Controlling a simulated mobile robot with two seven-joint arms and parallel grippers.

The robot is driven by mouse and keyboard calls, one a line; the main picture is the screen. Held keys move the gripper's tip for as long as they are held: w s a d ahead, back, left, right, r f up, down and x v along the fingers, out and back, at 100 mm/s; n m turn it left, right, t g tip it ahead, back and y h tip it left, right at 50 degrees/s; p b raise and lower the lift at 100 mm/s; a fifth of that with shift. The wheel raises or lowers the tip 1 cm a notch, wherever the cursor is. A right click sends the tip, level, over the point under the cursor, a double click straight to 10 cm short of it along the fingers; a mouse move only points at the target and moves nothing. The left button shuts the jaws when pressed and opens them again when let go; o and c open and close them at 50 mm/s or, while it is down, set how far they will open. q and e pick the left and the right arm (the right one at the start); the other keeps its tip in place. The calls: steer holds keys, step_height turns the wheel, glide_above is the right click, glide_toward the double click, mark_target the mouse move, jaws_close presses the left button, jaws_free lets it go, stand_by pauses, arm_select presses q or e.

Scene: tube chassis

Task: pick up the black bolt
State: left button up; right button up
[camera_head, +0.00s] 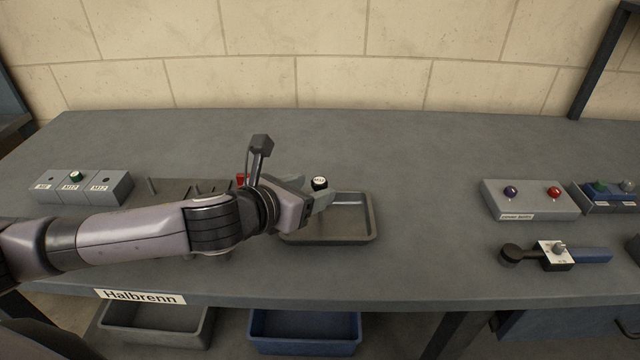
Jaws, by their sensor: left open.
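A small black piece with a white marked top (319,183) stands just behind the tray, beside my left fingertips; it looks like the black bolt, but its lower part is hidden. My left gripper (322,198) reaches in from the left, low over the back left part of a grey tray (372,222). Its jaws are open, and I see nothing between them. Whether a finger touches the black piece I cannot tell. My right gripper is out of view.
A grey block with labelled slots (118,188) holds a green-topped piece (75,176). A red piece (242,179) shows behind my arm near thin pegs (152,186). At right are a two-knob box (530,207) and a black-and-blue tool (590,256). The table (430,180) is clear between.

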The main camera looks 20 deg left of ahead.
mark_target(314, 185)
arm_select(q)
steer(key=shift+x, duration=2)
steer(key=shift+w+a+r, duration=0.1)
steer(key=shift+r, duration=0.05)
jaws_close()
step_height(314, 185, up, 20)
steer(key=p, duration=0.3)
